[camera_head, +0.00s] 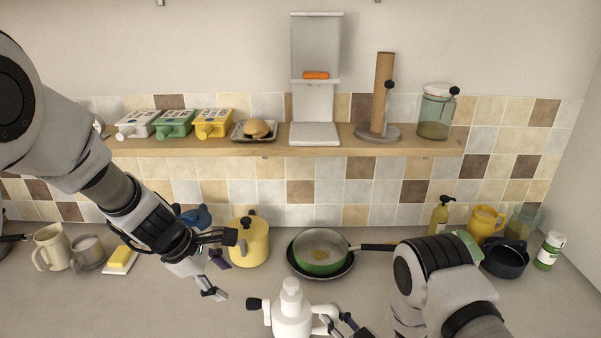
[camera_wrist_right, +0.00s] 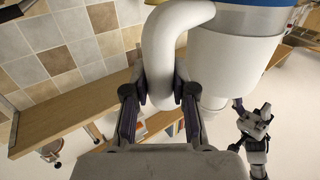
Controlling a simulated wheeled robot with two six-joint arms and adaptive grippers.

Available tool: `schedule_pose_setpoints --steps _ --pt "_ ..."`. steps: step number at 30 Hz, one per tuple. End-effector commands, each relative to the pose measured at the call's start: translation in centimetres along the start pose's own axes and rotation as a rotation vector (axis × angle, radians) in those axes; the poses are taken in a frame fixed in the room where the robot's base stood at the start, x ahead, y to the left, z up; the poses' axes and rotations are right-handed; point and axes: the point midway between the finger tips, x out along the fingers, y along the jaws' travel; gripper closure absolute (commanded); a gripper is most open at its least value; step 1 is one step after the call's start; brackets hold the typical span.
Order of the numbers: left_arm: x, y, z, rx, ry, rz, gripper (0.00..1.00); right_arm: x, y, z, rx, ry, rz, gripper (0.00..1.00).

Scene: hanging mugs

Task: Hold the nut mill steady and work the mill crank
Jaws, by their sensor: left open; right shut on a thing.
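The nut mill (camera_head: 291,312) is white and stands upright at the front middle of the counter, its base cut off by the picture's edge. A dark knob (camera_head: 254,303), apparently the mill crank's, sticks out on its left. My right gripper (camera_head: 333,324) is shut on the mill's curved handle, on its right side. In the right wrist view the white handle (camera_wrist_right: 163,45) sits between the fingers, beside the mill's body (camera_wrist_right: 222,62). My left gripper (camera_head: 222,267) is open and empty, above the counter, left of the knob and apart from it. It also shows in the right wrist view (camera_wrist_right: 250,112).
A green pan (camera_head: 318,262) lies behind the mill, its handle pointing right. A yellow pot (camera_head: 249,243) stands close behind my left gripper. Mugs (camera_head: 51,246) and a butter dish (camera_head: 121,261) are at left. Bottles and cups stand at right. A wooden shelf (camera_head: 270,148) runs above.

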Motion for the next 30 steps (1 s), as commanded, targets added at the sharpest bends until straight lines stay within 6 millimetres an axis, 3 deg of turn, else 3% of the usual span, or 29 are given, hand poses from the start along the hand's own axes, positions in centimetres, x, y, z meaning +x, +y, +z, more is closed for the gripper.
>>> schedule_pose_setpoints --steps 6,7,9,20,23,30 --pt "-0.1 0.0 0.0 -0.001 0.0 0.0 0.42 0.0 0.0 0.0 0.0 -0.001 0.0 1.0" --pt "-0.1 0.0 0.0 -0.001 0.0 0.0 0.42 0.0 0.0 0.0 0.0 -0.001 0.0 0.68" --pt "-0.1 0.0 0.0 -0.001 0.0 0.0 0.42 0.0 0.0 0.0 0.0 -0.001 0.0 0.45" --pt "-0.1 0.0 0.0 -0.001 0.0 0.0 0.42 -0.4 0.0 0.0 0.001 -0.001 0.001 0.45" --pt "-0.1 0.0 0.0 -0.001 0.0 0.0 0.42 -1.7 0.0 0.1 0.002 -0.004 0.001 0.45" --pt "-0.1 0.0 0.0 -0.001 0.0 0.0 0.42 -7.8 0.1 0.2 0.004 -0.005 0.004 0.45"
